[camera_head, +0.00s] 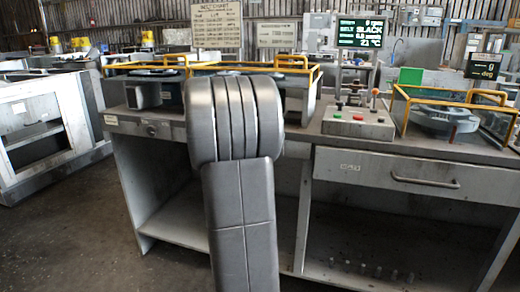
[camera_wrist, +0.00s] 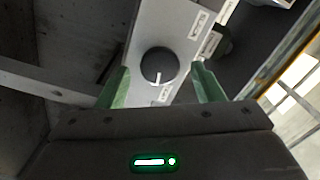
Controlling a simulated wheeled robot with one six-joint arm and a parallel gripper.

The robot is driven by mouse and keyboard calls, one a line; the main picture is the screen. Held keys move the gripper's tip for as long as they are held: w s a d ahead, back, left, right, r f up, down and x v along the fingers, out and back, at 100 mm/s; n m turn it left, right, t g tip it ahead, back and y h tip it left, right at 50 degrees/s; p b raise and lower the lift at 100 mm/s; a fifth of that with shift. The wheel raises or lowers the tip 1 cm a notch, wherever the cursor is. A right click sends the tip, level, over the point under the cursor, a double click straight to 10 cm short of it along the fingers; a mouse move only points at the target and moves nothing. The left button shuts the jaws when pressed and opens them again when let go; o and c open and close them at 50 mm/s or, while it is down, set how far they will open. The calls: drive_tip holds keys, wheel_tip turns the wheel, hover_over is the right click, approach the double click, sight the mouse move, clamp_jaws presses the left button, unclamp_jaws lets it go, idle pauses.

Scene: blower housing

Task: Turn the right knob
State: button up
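In the wrist view a round dark knob (camera_wrist: 156,66) with a white pointer line sits on a light grey panel (camera_wrist: 150,20) with small labels. The pointer aims toward the lower side of the picture. My gripper (camera_wrist: 161,69) is open, its two green fingers on either side of the knob with visible gaps. I cannot tell how far the fingertips are from the panel. Another dark round part (camera_wrist: 216,46) shows to the right, partly behind the panel edge. In the head view my arm hides the gripper and this knob.
In the head view a grey bench (camera_head: 400,155) spans the middle and right. A control box (camera_head: 358,122) with coloured buttons and levers stands on it. A screen (camera_head: 360,32) reads SLACK; another (camera_head: 484,67) reads 0 deg. Yellow-railed guards (camera_head: 455,98) stand on the bench. Floor at left is clear.

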drive_tip(key=p+v, duration=0.2)
drive_tip(key=v, duration=1.1)
drive_tip(key=shift+s, duration=0.35)
drive_tip(key=shift+a, duration=0.1)
drive_tip(key=b+x, duration=0.2)
drive_tip(key=x, duration=1.1)
drive_tip(key=shift+w, duration=0.4)
drive_tip(key=shift+s, duration=0.1)
